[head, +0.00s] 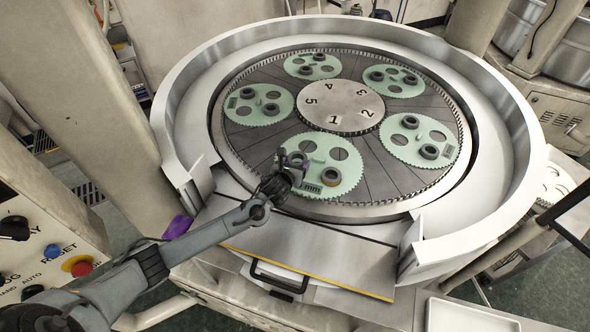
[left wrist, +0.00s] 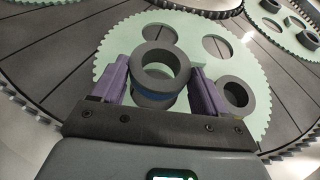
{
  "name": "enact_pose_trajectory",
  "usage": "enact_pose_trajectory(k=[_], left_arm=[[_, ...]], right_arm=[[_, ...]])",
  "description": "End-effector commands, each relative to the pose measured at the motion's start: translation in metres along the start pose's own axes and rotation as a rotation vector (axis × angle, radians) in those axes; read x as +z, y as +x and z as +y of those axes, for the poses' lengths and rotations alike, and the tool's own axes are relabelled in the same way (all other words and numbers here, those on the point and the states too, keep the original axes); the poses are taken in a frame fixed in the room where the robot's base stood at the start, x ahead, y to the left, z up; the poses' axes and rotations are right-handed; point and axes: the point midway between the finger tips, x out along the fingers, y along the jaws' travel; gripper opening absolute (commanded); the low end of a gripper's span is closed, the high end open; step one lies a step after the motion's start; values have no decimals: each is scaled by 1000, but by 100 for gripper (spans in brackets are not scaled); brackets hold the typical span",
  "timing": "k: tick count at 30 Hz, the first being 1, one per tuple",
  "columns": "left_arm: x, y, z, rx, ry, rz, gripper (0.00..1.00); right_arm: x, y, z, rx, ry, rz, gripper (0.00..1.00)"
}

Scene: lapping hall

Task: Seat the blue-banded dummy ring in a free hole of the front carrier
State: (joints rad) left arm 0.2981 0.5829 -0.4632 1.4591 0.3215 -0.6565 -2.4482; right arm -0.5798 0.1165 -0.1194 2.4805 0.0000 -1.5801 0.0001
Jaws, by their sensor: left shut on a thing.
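The front carrier (head: 322,192) is a pale green toothed disc on the dark lapping plate, nearest my side. My left gripper (head: 293,164) is over its left part. In the left wrist view, its purple fingers are shut on the blue-banded ring (left wrist: 151,61), a thick dark grey ring with a blue band round its side. The ring is roughly level over the carrier (left wrist: 110,62); I cannot tell whether its bottom touches. Two empty holes show beyond it, and a plain grey ring (left wrist: 250,97) sits to its right. My right gripper is out of view.
Several other green carriers with dark rings, such as the right one (head: 398,150), lie around the numbered centre disc (head: 343,106). A raised metal rim (head: 520,150) encloses the plate, open at the front. A white tray (head: 462,318) is at bottom right.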

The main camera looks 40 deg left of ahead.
Motion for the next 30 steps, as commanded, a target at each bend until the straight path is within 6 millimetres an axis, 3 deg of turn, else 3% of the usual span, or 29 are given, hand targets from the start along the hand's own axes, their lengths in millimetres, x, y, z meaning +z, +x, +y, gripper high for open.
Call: enact_pose_trajectory(k=[9, 25, 26, 30], left_arm=[[-29, 13, -1, 0, -2, -2, 23], [-40, 16, 0, 1, 0, 0, 23], [-41, 16, 0, 1, 1, 4, 78], [-43, 16, 0, 2, 2, 8, 99]], right_arm=[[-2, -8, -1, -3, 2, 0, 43], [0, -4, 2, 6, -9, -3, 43], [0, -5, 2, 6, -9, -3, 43], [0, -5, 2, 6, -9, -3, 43]])
